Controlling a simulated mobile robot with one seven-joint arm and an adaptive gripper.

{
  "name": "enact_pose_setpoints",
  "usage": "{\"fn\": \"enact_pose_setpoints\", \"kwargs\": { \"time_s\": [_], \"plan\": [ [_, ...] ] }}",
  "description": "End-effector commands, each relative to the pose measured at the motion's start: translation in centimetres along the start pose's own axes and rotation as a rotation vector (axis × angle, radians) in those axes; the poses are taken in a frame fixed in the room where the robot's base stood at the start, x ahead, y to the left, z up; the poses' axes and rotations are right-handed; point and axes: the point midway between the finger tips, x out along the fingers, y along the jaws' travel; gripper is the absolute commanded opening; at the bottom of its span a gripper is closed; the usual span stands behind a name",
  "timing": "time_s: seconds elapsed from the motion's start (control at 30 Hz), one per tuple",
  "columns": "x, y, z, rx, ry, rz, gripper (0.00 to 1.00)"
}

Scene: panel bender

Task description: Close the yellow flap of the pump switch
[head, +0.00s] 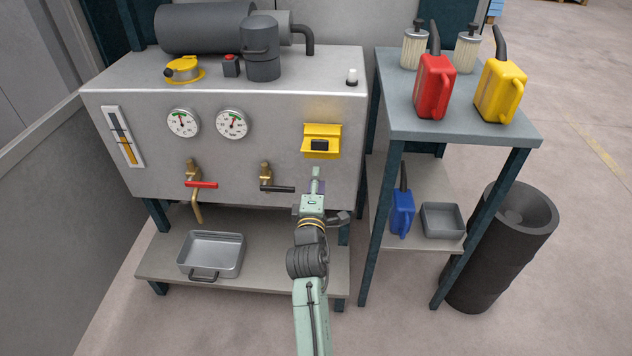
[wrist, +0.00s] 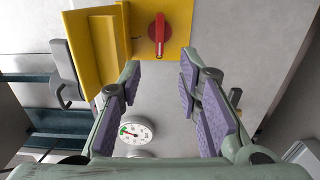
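The pump switch is a yellow plate (head: 323,130) on the front of the grey tank. In the wrist view its plate (wrist: 176,45) carries a red knob (wrist: 158,28). My gripper (head: 316,172) is just below the flap. Its fingers (wrist: 158,72) are apart with nothing between them.
A valve with a black handle (head: 278,188) is left of my gripper, and a red-handled valve (head: 201,184) is further left. Two gauges (head: 232,124) are left of the switch. A side table (head: 450,135) with red and yellow cans stands at right.

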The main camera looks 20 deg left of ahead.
Motion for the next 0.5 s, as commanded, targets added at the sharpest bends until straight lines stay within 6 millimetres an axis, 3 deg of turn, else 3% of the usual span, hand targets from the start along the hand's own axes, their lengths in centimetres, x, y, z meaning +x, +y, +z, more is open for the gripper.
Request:
{"fn": "enact_pose_setpoints", "kwargs": {
  "time_s": [0.17, 0.27, 0.37, 0.5],
  "plan": [
    [0.0, 0.0, 0.0, 0.000, 0.000, 0.000, 0.32],
    [0.0, 0.2, 0.0, 0.013, 0.000, 0.002, 0.26],
    [-0.1, 1.5, 0.1, 0.103, -0.004, 0.012, 0.19],
    [-0.8, 5.2, 0.5, 0.397, -0.007, 0.037, 0.10]
  ]
}}
